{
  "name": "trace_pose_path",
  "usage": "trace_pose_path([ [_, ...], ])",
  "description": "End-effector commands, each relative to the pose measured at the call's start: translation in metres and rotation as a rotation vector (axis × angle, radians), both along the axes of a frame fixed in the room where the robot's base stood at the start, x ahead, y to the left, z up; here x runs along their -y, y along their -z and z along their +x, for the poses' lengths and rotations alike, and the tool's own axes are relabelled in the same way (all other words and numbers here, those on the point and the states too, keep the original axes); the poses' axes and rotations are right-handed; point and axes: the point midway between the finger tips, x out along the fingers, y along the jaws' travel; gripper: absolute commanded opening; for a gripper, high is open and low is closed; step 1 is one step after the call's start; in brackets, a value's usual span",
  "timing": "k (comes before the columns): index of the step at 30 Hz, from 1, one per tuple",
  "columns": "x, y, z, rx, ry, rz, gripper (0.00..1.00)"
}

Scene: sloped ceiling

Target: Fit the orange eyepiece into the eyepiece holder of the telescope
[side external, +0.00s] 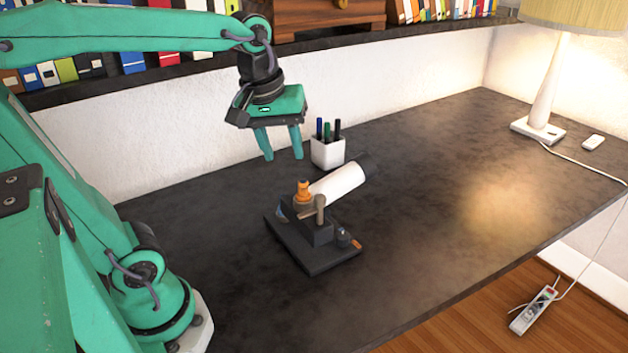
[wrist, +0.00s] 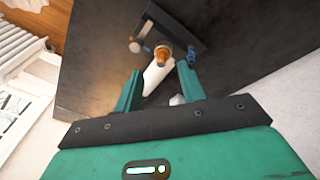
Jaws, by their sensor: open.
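The telescope has a white tube (side external: 338,185) with a dark front end, tilted up to the right on a dark base (side external: 318,262). The orange eyepiece (side external: 303,189) stands upright at the tube's rear end, where the holder is; I cannot tell how deep it sits. In the wrist view the eyepiece (wrist: 162,55) shows end-on, beyond and between my fingertips, with the white tube (wrist: 155,78) below it. My gripper (side external: 284,158) is open and empty, pointing down, above and slightly left of the eyepiece, apart from it.
A white cup (side external: 328,153) with several pens stands close behind the telescope, near my fingers. A lamp (side external: 545,85) stands at the far right of the dark desk (side external: 430,180). The desk right of the telescope is clear. A shelf with books runs along the back wall.

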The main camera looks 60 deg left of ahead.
Motion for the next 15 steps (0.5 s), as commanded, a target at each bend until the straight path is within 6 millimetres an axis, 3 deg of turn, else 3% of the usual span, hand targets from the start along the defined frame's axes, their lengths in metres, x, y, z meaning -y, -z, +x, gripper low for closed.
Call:
trace_pose_path([
  [9, 0.015, 0.019, -0.042, 0.164, 0.510, 0.159, 0.40],
  [15, 0.019, 0.031, -0.057, 0.224, 0.714, 0.247, 0.40],
])
